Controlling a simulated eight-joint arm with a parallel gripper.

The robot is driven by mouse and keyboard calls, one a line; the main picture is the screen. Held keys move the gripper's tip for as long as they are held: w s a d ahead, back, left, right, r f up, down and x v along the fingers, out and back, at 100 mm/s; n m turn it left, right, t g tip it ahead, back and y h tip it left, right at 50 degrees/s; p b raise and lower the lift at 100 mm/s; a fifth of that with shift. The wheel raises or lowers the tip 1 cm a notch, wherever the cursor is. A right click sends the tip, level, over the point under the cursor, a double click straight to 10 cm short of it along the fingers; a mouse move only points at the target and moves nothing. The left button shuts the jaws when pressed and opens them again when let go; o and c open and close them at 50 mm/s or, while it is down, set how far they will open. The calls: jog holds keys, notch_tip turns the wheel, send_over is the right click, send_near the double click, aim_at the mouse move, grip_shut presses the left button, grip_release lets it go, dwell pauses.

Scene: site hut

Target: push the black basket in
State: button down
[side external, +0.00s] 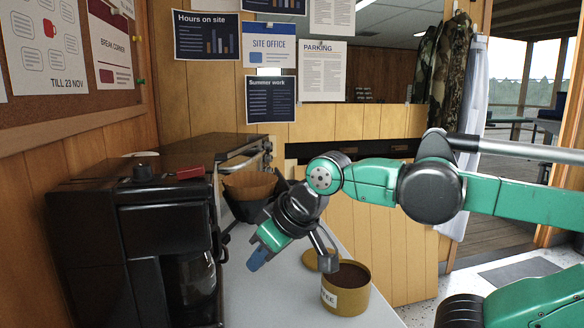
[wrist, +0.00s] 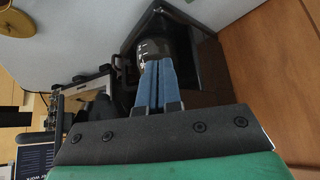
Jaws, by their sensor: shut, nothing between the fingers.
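The black basket (side external: 242,211) stands out beside the upper right of the black coffee machine (side external: 92,240) in the side view, with a brown paper filter (side external: 250,187) in it. How it joins the machine is hidden. My gripper (side external: 257,258) is shut and empty. Its blue fingertips point down and left, in front of and below the basket in the picture; I see no clear contact. In the wrist view my shut blue fingers (wrist: 158,85) point towards a dark glassy shape, probably the glass carafe (wrist: 155,45). I cannot clearly make out the basket there.
The glass carafe (side external: 195,280) sits in the machine. An open coffee tin (side external: 345,289) with dark contents stands on the pale counter (side external: 262,305), right of my gripper. Its lid (side external: 318,261) lies beside it. A wood-panelled wall rises behind.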

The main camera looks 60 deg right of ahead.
aim_at(267, 200)
notch_tip(267, 200, up, 20)
jog(key=s+d+m, duration=0.3)
jog(key=d+m, duration=0.1)
jog(key=d, duration=0.8)
jog(key=s+d+m, duration=0.3)
jog(key=d+m, duration=0.1)
jog(key=d, duration=0.8)
jog(key=w+a+f, duration=0.1)
jog(key=w+f, duration=0.3)
jog(key=f, duration=0.3)
jog(key=w+a+f, duration=0.2)
jog(key=w+f, duration=0.2)
jog(key=f, duration=0.3)
jog(key=shift+a+f+g+y, duration=0.2)
jog(key=shift+a+g+y, duration=0.1)
jog(key=shift+y, duration=0.1)
jog(key=w+a, duration=1)
jog(key=shift+w+a, duration=0.15)
